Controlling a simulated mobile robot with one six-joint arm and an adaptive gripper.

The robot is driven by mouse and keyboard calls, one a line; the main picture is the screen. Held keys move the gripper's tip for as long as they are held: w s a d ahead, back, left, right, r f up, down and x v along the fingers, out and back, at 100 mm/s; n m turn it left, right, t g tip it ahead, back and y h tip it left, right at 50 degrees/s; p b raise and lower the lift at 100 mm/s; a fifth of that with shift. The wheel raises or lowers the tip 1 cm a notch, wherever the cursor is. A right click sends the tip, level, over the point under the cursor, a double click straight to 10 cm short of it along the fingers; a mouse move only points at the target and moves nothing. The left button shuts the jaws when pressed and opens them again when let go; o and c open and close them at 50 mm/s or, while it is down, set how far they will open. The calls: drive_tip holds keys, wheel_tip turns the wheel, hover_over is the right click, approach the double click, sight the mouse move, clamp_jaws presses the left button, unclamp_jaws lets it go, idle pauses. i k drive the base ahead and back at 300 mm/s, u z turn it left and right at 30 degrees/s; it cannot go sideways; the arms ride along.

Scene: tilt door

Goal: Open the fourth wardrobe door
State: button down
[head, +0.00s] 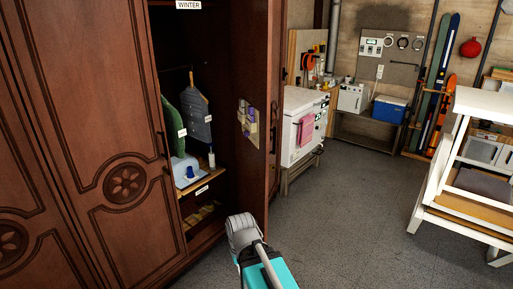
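The dark brown wooden wardrobe stands on the left in the head view, with closed carved doors (125,185) at the left. To their right a compartment (190,60) is open. Its door (255,75) stands swung outward on the right, its inner face bearing a board of small notes (248,122). I cannot tell from this view which door counts as the fourth. A grey and teal part of my arm shows at the bottom centre, in front of the open door's lower edge. My gripper's fingers are not visible.
The open compartment holds hanging clothes (197,115), a shelf with bottles (211,157) and a "WINTER" label (188,5). A white cabinet (300,125) stands beyond the open door. A white wooden rack (480,150) stands at right. Grey floor (355,215) between is clear.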

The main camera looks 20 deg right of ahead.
sight(251, 27)
drive_tip(key=z, duration=0.05)
drive_tip(key=k, duration=0.65)
drive_tip(key=u, duration=0.4)
drive_tip(key=i, duration=1.7)
drive_tip(key=z, duration=0.6)
